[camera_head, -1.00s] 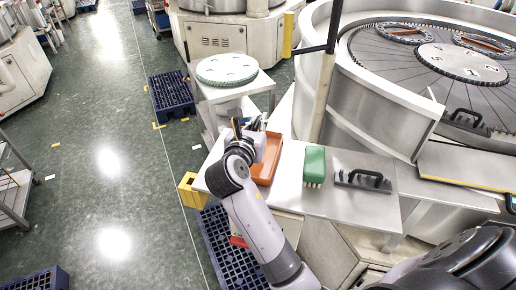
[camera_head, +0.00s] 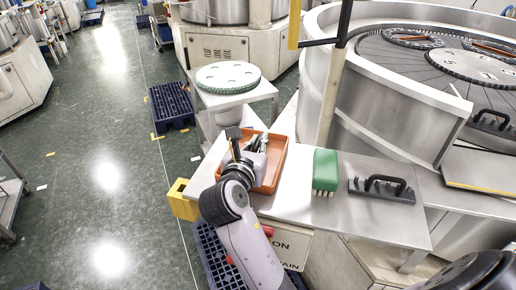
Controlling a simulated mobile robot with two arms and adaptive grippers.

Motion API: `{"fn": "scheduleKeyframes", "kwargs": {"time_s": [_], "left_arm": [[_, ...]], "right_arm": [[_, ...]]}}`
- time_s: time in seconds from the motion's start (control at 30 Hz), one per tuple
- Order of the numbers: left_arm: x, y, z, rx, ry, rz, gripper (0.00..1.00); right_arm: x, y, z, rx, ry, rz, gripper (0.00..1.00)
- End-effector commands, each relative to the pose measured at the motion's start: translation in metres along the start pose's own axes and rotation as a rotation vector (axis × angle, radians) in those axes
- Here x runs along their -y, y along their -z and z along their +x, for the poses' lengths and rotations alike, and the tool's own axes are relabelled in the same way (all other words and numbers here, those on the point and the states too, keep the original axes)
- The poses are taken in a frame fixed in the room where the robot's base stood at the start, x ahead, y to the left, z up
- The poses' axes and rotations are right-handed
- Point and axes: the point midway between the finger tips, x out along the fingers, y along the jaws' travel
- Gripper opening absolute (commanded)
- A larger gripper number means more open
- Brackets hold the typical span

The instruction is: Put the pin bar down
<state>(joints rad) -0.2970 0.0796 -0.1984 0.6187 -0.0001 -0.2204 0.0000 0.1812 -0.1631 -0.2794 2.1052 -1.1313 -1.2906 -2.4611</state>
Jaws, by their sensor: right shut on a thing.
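My right gripper (camera_head: 257,149) is over the left part of an orange tray (camera_head: 269,189) on the steel worktop. It is shut on the pin bar. The bar is small here and mostly hidden by the jaws and wrist, so its outline and any contact with the tray cannot be told. My left gripper is not in view.
A green brush (camera_head: 325,171) and a dark handled block (camera_head: 382,190) lie right of the tray on the worktop (camera_head: 345,222). A round green-rimmed plate (camera_head: 228,77) sits on a stand behind. The large lapping machine (camera_head: 400,95) walls off the back right. A yellow bin (camera_head: 183,200) stands at the left edge.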

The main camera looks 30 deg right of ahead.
Motion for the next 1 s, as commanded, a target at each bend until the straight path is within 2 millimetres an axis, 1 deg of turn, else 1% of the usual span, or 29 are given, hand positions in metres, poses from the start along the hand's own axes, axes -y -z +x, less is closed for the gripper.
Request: {"fn": "scheduleKeyframes", "kwargs": {"time_s": [0.1, 0.3, 0.33, 0.6, 0.97, 1.0], "left_arm": [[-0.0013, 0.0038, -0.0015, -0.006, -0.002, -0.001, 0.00], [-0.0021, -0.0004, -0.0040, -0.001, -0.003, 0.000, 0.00], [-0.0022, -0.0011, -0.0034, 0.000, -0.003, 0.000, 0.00], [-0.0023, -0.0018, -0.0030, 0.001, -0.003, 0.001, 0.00], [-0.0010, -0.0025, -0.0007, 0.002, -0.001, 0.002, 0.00], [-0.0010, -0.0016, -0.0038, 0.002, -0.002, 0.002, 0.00]], "right_arm": [[0.0000, -0.0007, -0.0002, -0.002, 0.000, -0.002, 0.00], [0.0000, 0.0010, 0.0003, -0.001, 0.000, -0.002, 0.00], [0.0000, 0.0027, 0.0006, -0.004, 0.001, -0.002, 0.11], [-0.0001, 0.0026, 0.0006, -0.004, 0.001, -0.002, 0.29], [-0.0003, 0.0007, 0.0003, -0.003, 0.000, 0.000, 0.29], [-0.0005, -0.0015, 0.0003, -0.004, 0.000, -0.002, 0.29]]}}
